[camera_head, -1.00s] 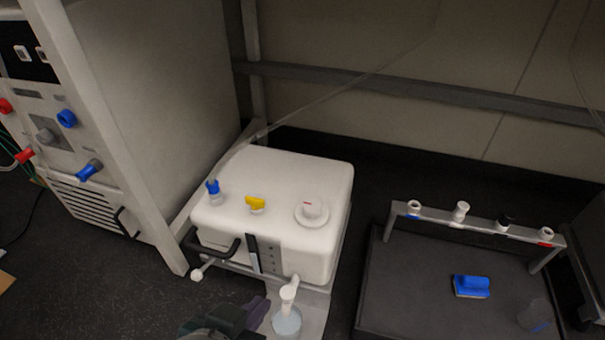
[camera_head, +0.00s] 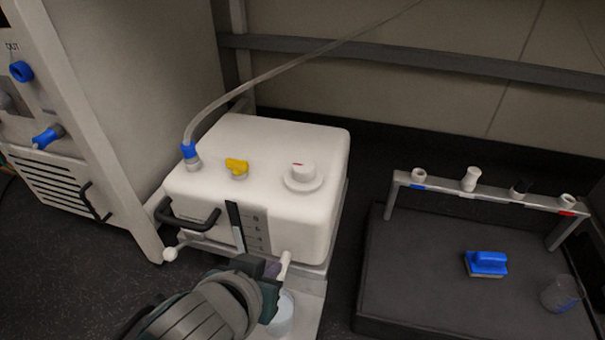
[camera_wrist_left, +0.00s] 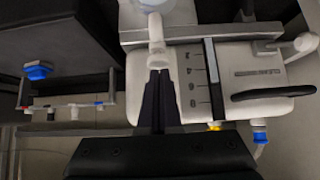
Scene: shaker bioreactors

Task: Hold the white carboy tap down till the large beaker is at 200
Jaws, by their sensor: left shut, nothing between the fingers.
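The white carboy (camera_head: 255,140) stands with its white tap (camera_head: 284,264) at the lower front; the tap also shows in the left wrist view (camera_wrist_left: 157,38). My left gripper (camera_head: 272,269) is shut and empty, its fingertips right at the tap. In the left wrist view the closed fingertips (camera_wrist_left: 160,74) meet the tap's near end; whether they press it I cannot tell. A clear beaker (camera_head: 283,318) stands under the tap, partly hidden by my left gripper; it also shows at the top of the left wrist view (camera_wrist_left: 153,4). Its liquid level is not readable. My right gripper is not in view.
A black carboy handle (camera_head: 187,217) sticks out left of the tap. A grey cabinet (camera_head: 120,100) stands at the left.

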